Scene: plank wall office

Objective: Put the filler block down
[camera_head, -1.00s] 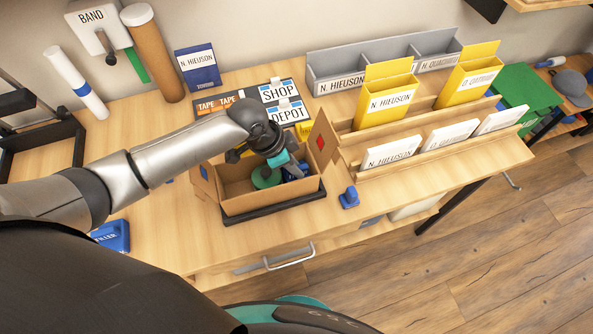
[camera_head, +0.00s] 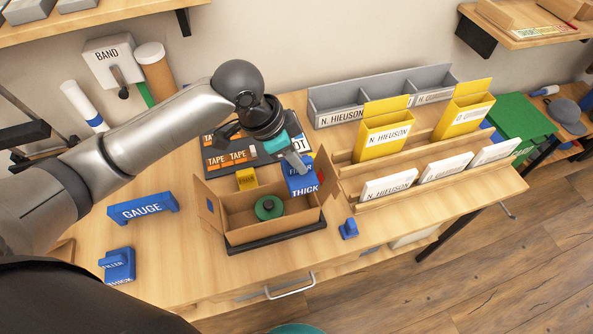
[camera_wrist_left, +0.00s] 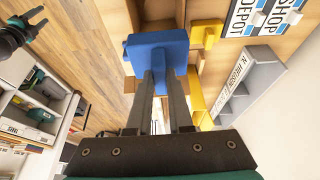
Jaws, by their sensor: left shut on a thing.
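The blue filler block (camera_head: 300,180), lettered FILLER and THICK, hangs in my left gripper (camera_head: 296,160) above the back right corner of the open cardboard box (camera_head: 240,236). In the left wrist view the block (camera_wrist_left: 157,52) sits between the two fingers (camera_wrist_left: 160,85), which are shut on it. A second blue block with the same lettering (camera_head: 118,265) rests on the desk at the lower left.
A green round roll (camera_head: 268,207) lies in the box, which stands on a dark tray. A blue gauge (camera_head: 142,208) is left of it, and a small blue piece (camera_head: 348,228) right. Yellow and white card holders (camera_head: 382,135) stand behind right. Bare desk (camera_head: 165,265) shows front left.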

